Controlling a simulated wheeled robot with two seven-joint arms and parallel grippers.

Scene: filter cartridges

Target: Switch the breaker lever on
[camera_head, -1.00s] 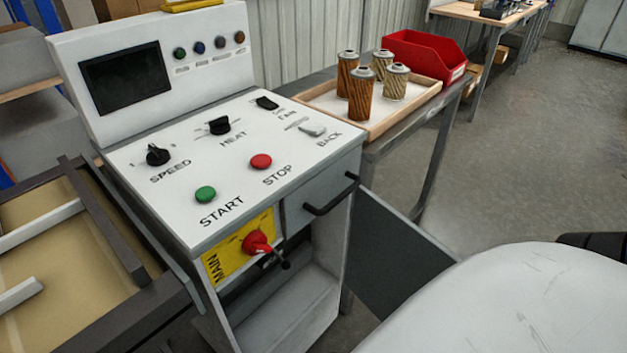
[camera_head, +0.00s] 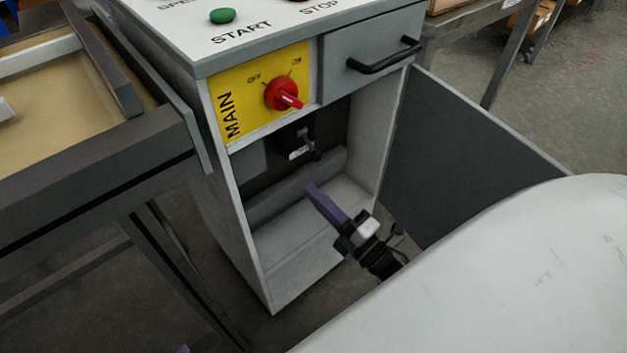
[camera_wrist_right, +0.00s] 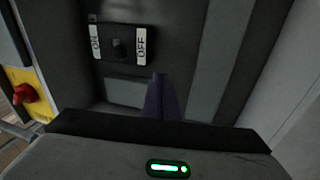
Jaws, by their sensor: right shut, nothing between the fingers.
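The breaker (camera_head: 296,142) is a dark block on the back wall inside the open cabinet. Its black lever (camera_head: 312,152) sticks out toward me. In the right wrist view the breaker (camera_wrist_right: 109,43) has an ON label at left and an OFF label at right, with the lever (camera_wrist_right: 119,50) between them; its exact setting is hard to tell. My right gripper (camera_head: 310,189), with purple fingers, is shut and empty, at the cabinet opening, below the lever and apart from it. In the wrist view its fingertips (camera_wrist_right: 159,77) are below the OFF side. Only a purple sliver at the bottom edge, likely my left gripper (camera_head: 183,349), shows.
A red MAIN knob (camera_head: 283,95) on a yellow plate and a drawer with a black handle (camera_head: 385,56) are above the opening. The open cabinet door (camera_head: 465,155) stands at right. A dark-framed table (camera_head: 90,205) is at left.

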